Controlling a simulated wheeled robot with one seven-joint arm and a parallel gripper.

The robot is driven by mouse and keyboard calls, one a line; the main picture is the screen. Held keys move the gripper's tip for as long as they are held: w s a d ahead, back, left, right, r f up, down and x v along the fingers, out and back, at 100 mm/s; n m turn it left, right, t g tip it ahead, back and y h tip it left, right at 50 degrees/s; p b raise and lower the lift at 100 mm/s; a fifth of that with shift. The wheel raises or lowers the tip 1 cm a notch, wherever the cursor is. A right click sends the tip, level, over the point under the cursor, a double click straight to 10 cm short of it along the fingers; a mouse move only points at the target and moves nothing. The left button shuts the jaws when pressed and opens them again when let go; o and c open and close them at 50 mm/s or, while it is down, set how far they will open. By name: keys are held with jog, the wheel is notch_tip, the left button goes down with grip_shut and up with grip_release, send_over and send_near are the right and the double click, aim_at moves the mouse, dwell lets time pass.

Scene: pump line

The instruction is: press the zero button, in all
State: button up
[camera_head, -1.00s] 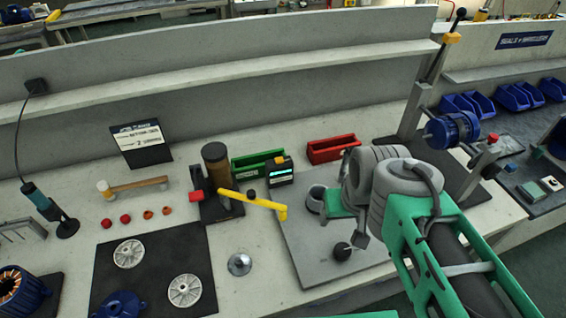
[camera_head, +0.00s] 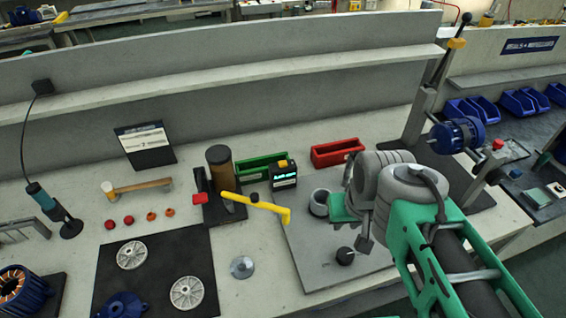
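A small black box (camera_head: 284,180) with a lit cyan display stands on the bench behind the grey plate, with a yellow part on its top. The display text is too small to read surely. I cannot make out which part is the zero button. My arm reaches in from the lower right. My gripper (camera_head: 358,226) is at its end, over the right part of the grey plate (camera_head: 312,262), right of and nearer than the box. My own links partly hide it, so its finger opening does not show clearly.
A grey cup (camera_head: 319,203) and a black knob (camera_head: 345,256) are on the plate near my gripper. A yellow bar (camera_head: 255,203) on a black press reaches in front of the box. Green (camera_head: 258,168) and red (camera_head: 337,151) bins stand behind. A blue motor (camera_head: 458,135) is on a stand to the right.

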grip_shut()
dwell(1.0)
